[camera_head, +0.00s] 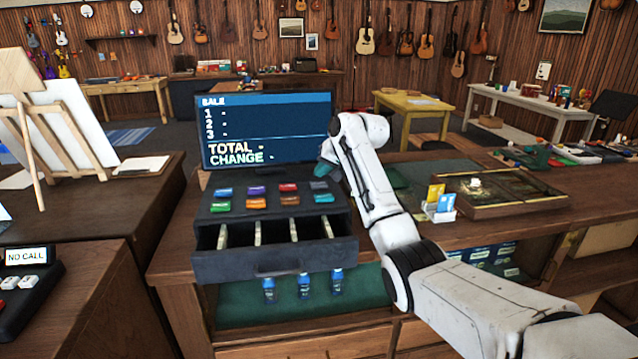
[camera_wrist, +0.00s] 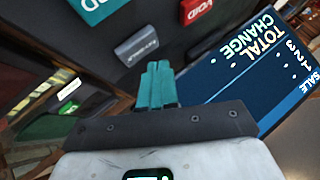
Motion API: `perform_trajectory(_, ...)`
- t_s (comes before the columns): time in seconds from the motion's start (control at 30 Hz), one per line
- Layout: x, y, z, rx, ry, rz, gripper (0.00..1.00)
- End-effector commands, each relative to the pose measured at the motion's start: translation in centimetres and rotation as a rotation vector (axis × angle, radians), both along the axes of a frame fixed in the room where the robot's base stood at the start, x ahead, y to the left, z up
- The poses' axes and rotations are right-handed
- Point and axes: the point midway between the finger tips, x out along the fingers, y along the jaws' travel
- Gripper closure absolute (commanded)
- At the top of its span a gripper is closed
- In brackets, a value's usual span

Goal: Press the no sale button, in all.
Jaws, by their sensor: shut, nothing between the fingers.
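The cash register (camera_head: 275,262) stands on the counter with its drawer out and two rows of coloured buttons above it. The grey button (camera_head: 319,186) is at the right end of the back row; in the wrist view its light lettering (camera_wrist: 137,46) is too small to read surely. A red VOID button (camera_wrist: 200,9) and a teal button (camera_wrist: 95,8) show near it. My gripper (camera_wrist: 158,68) has its teal fingers together, empty, close to the grey button. In the head view my gripper (camera_head: 326,168) is above and behind that button, partly hidden by my wrist.
The sale screen (camera_head: 265,130) stands right behind the buttons, close to my gripper. A card holder (camera_head: 440,208) and a framed tray (camera_head: 510,190) are on the counter to the right. An easel (camera_head: 45,120) and a NO CALL device (camera_head: 25,285) are at the left.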

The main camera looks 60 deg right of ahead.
Motion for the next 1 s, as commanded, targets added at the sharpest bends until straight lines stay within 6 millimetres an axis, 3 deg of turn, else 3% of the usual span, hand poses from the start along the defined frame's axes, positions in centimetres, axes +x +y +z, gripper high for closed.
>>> perform_trajectory(0.43,0.0,0.0,4.4,0.000,-0.001,0.001,1.00)
perform_trajectory(1.0,0.0,0.0,4.6,0.000,0.000,0.000,1.00)
